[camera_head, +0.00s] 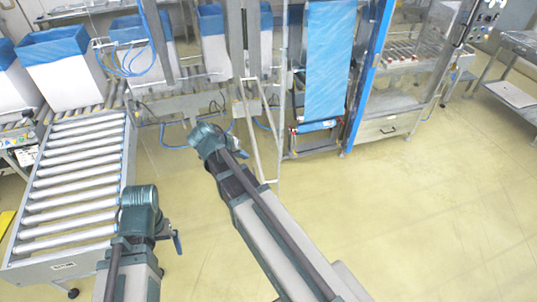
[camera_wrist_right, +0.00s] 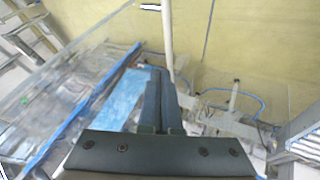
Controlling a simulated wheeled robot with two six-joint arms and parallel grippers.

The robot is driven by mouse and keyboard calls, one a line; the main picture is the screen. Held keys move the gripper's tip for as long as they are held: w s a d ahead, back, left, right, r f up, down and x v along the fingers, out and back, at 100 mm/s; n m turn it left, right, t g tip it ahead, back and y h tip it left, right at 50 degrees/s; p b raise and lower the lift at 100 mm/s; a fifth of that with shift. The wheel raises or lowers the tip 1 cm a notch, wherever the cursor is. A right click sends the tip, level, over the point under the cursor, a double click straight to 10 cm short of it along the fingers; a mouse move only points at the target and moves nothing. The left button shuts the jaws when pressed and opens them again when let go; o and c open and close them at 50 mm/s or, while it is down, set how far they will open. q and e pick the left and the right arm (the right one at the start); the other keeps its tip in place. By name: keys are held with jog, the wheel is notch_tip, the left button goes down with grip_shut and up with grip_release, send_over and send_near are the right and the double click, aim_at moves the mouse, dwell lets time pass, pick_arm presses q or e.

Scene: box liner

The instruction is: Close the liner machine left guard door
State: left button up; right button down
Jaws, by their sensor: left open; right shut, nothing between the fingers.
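The liner machine stands at the back, with a blue liner sheet (camera_head: 330,60) hanging in it. A pale upright frame (camera_head: 281,110), apparently the left guard door, stands left of the sheet; its clear panel is hard to make out. My right gripper (camera_wrist_right: 160,75) is shut and empty in the right wrist view, with its tips by a pale pole (camera_wrist_right: 167,35). I cannot tell whether they touch. In the head view my right wrist is left of the frame, and its fingers are mostly hidden. My left gripper (camera_head: 177,241) is open beside the roller conveyor, away from the machine.
A roller conveyor (camera_head: 127,190) fills the left side. White boxes with blue liners (camera_head: 68,85) stand on the line behind. A steel side table (camera_head: 519,92) is at the far right. The yellow floor at centre right is clear.

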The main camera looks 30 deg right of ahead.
jog(key=b, duration=0.9)
send_near(272, 162)
notch_tip(272, 162, down, 4)
jog(key=w+a, duration=0.2)
jog(key=shift+s+d+r+p, duration=0.15)
jog(key=shift+s+d, duration=0.1)
jog(key=shift+d, duration=0.5)
jog(key=shift+s+d+r+p, duration=0.15)
jog(key=shift+s+d, duration=0.15)
jog(key=shift+d, duration=0.4)
jog(key=shift+s+d+r+p, duration=0.15)
jog(key=shift+s+d, duration=0.1)
jog(key=shift+d, duration=0.5)
